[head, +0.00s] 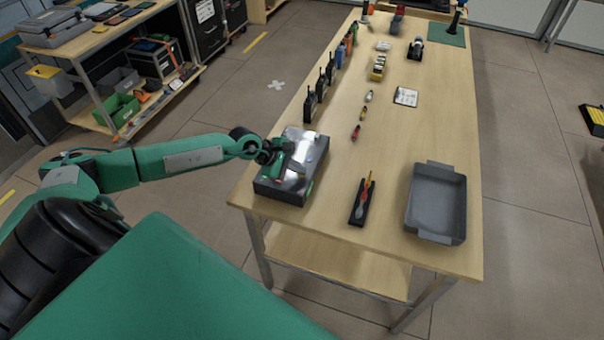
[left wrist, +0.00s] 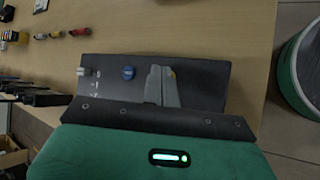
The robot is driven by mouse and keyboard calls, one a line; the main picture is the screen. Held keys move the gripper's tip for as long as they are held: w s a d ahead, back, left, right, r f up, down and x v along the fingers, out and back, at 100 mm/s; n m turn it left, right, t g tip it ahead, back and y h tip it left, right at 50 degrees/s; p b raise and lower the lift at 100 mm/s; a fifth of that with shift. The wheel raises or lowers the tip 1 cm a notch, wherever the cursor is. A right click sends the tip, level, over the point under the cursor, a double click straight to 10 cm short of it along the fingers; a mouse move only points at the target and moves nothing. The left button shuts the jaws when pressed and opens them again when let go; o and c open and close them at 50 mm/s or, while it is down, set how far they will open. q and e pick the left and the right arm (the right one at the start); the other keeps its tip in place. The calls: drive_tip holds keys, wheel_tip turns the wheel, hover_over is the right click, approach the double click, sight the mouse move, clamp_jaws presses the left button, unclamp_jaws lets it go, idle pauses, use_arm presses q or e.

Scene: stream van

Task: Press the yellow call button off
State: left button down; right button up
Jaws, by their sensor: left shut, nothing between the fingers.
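A dark box with a sloped, shiny top panel (head: 313,150) sits on the near left corner of the wooden table. In the left wrist view the panel (left wrist: 208,82) carries a blue knob (left wrist: 128,72), a small pale switch (left wrist: 84,71) and a small yellow button (left wrist: 172,74). The yellow button is mostly hidden behind my fingertips. My left gripper (head: 290,169) is over the panel, shut and empty. In the left wrist view its fingertips (left wrist: 161,70) are right beside the yellow button; I cannot tell whether they touch it. My right gripper is not in view.
A black holder with a red-handled tool (head: 362,200) and a grey tray (head: 437,202) stand right of the box. Several black radios (head: 310,103) line the table's left edge behind it. Small connectors (head: 357,131) and a white card (head: 406,96) lie farther back.

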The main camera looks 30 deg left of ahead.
use_arm(q)
drive_tip(key=shift+f, duration=0.1)
drive_tip(key=shift+r, duration=0.65)
wheel_tip(320, 180, up, 6)
drive_tip(key=p, duration=0.2)
drive_tip(key=shift+p, duration=0.35)
idle(0.5)
